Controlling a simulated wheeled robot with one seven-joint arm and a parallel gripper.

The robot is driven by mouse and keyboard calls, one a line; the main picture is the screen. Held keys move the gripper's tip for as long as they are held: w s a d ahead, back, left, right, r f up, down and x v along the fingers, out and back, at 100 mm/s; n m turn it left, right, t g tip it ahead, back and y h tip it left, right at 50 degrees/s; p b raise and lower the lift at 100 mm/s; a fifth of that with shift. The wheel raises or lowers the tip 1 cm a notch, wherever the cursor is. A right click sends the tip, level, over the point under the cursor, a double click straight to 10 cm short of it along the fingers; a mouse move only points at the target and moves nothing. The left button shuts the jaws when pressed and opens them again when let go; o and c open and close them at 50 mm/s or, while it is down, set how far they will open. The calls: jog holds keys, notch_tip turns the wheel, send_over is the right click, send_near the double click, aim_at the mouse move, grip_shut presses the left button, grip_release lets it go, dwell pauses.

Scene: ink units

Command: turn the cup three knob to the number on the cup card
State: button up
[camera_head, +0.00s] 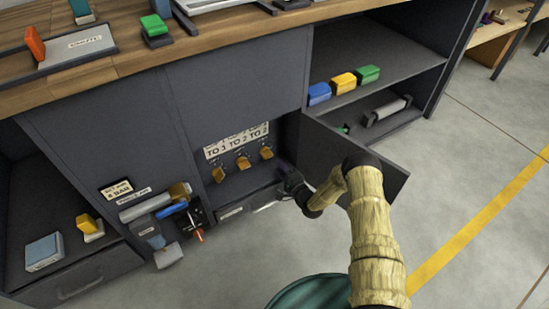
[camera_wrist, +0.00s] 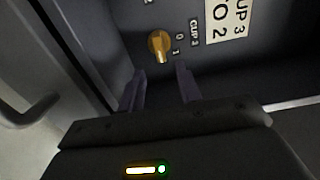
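The cup three knob (camera_head: 267,153) is the rightmost of three orange knobs in the open cabinet bay. In the wrist view this knob (camera_wrist: 159,46) sits just beyond the fingertips, beside a CUP 3 label (camera_wrist: 194,32) and small digits including 0 and 1. Its exact setting is hard to tell. The cup card (camera_wrist: 229,18) reads CUP 3 TO 2; it also shows above the knobs (camera_head: 237,141). My gripper (camera_wrist: 162,82) is open and empty, fingers apart, not touching the knob. In the head view my gripper (camera_head: 285,178) is dark and partly hidden, low and right of the knob.
An open cabinet door (camera_head: 352,155) stands to the right, close to my arm. A drawer front (camera_head: 250,203) lies below the knobs. The other knobs (camera_head: 243,162) are close on the left. Blue, yellow and green blocks (camera_head: 343,83) sit on the right shelf.

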jog(key=p+v, duration=0.3)
jog(key=v, duration=0.7)
jog(key=shift+s+d, duration=0.2)
jog(key=shift+s, duration=0.05)
